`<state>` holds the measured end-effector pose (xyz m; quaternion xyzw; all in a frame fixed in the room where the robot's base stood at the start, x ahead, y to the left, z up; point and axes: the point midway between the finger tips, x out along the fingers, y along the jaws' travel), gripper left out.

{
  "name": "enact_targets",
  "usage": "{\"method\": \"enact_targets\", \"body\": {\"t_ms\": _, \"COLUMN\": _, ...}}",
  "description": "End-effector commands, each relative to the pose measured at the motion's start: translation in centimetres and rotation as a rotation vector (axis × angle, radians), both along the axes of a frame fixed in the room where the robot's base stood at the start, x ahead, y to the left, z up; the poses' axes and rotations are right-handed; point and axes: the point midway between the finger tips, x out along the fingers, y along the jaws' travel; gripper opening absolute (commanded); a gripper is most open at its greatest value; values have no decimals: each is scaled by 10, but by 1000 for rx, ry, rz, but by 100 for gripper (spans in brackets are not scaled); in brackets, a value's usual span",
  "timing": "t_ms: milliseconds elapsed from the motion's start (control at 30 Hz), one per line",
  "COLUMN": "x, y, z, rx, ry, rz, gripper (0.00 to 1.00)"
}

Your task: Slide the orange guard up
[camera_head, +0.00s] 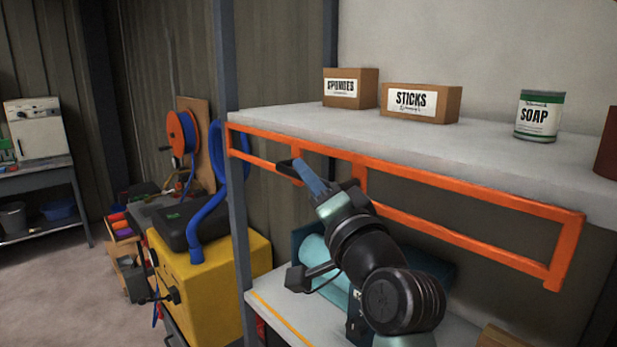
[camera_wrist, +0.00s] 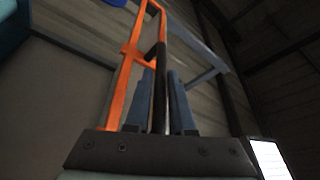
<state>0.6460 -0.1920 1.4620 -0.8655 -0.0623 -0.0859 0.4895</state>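The orange guard (camera_head: 440,181) is a long rectangular frame along the front edge of the upper shelf, its top rail near the shelf's edge. In the wrist view, its bars (camera_wrist: 125,85) run up the middle. A black handle (camera_head: 286,168) sits near its left end; this handle (camera_wrist: 159,75) also shows in the wrist view. My gripper (camera_head: 299,166) reaches the handle from the lower right. In the wrist view, the two blue fingers of my gripper (camera_wrist: 161,76) lie on either side of the handle, close against it, and look shut on it. The exact contact is dark.
The upper shelf (camera_head: 290,122) holds two cardboard boxes, SPONGES (camera_head: 350,88) and STICKS (camera_head: 421,102), and a SOAP can (camera_head: 538,115). A grey post (camera_head: 238,220) stands left of my gripper. A yellow cabinet (camera_head: 210,290) with a blue hose (camera_head: 212,215) stands farther left.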

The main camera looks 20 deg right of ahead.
Motion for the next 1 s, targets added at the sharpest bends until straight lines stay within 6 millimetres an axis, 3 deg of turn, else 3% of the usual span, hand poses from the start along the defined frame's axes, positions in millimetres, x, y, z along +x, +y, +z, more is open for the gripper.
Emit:
{"method": "enact_targets", "body": {"t_ms": 33, "x": 0, "y": 0, "z": 0, "rx": 0, "ry": 0, "rz": 0, "gripper": 11}}
{"method": "enact_targets", "body": {"t_ms": 100, "x": 0, "y": 0, "z": 0, "rx": 0, "ry": 0, "rz": 0, "gripper": 0}}
{"method": "enact_targets", "body": {"t_ms": 1000, "x": 0, "y": 0, "z": 0, "rx": 1, "ry": 1, "rz": 0, "gripper": 0}}
